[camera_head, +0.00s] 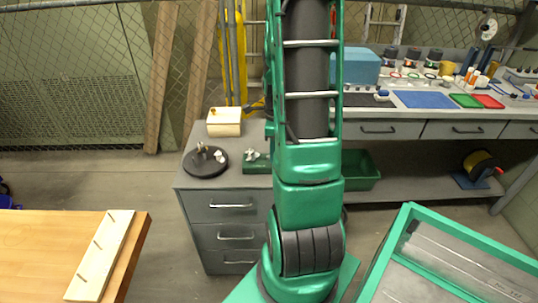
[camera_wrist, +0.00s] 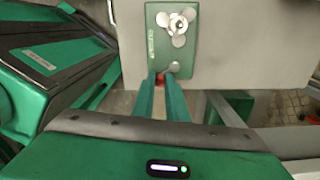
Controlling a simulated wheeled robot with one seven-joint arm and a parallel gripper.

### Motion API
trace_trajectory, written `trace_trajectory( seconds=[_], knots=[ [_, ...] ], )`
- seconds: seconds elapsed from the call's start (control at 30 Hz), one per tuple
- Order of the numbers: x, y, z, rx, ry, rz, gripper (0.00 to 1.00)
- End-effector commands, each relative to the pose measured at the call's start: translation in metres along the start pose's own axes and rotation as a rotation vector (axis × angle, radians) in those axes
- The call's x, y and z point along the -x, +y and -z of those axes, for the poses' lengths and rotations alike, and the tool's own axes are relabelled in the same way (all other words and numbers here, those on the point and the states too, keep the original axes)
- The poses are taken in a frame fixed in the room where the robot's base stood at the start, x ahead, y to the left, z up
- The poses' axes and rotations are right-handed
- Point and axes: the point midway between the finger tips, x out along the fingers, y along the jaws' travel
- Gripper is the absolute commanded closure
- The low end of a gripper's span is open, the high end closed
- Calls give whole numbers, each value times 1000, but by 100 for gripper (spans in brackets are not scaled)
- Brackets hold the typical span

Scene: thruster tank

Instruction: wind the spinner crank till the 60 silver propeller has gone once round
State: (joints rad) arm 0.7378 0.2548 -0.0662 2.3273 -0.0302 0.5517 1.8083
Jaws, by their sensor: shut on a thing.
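The spinner (camera_wrist: 157,50) is a green block with small lettering, on the grey cabinet top in the wrist view; it shows partly in the head view (camera_head: 257,167), cut off by my arm. The fingers hide most of the crank.
A black round stand (camera_head: 206,168) with other silver propellers stands left of the spinner on the cabinet (camera_head: 228,203). A cream box (camera_head: 224,128) is behind it. A wooden table (camera_head: 40,250) is at left, a green-framed tank (camera_head: 400,250) at right.

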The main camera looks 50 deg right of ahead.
Motion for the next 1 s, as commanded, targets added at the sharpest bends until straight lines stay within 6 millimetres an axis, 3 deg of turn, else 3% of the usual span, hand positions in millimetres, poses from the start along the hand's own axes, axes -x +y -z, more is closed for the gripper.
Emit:
trace_trajectory(
  seconds=[1.0],
  knots=[
    [1, -29, 7, 966, 0, 5, 100]
  ],
)
